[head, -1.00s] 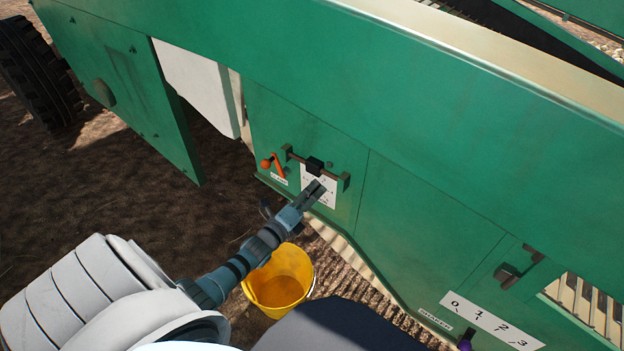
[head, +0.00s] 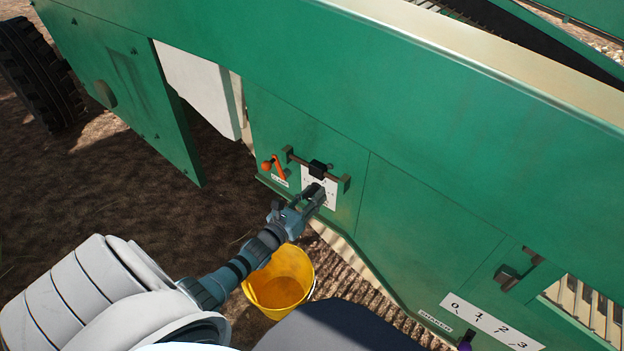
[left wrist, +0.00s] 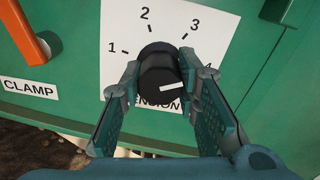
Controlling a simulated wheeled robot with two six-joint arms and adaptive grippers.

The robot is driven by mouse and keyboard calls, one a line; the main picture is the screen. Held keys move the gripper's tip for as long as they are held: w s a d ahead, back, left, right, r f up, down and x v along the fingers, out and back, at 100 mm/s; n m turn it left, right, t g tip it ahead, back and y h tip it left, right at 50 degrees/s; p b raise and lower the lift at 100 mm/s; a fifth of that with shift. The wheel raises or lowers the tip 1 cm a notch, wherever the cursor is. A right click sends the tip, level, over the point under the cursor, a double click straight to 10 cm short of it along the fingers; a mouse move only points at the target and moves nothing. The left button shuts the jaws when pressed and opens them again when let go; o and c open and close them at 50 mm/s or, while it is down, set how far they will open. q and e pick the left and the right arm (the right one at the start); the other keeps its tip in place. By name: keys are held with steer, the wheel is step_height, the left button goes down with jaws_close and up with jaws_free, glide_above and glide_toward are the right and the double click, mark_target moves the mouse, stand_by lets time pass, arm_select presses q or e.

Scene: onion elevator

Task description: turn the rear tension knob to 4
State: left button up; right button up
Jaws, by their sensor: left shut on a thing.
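The tension knob (left wrist: 158,72) is black and round with a white pointer line, on a white dial plate (left wrist: 118,25) marked 1, 2, 3 and a partly hidden 4. Its pointer line runs to the right, a little below the direction of the 4. My left gripper (left wrist: 160,76) is shut on the knob, one finger on each side. In the head view my left gripper (head: 318,191) is at the white plate (head: 330,201) on the green machine panel and hides the knob. My right gripper is not in view.
A yellow bucket (head: 279,285) stands below. A scale plate (head: 492,322) marked 0 to 3 is at lower right.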

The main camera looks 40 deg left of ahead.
arm_select(q)
steer(key=shift+a+m, duration=0.1)
steer(key=shift+m, duration=1.6)
steer(key=o, duration=1.2)
steer(key=shift+c, duration=0.2)
steer(key=shift+s, duration=0.15)
steer(key=s, duration=0.7)
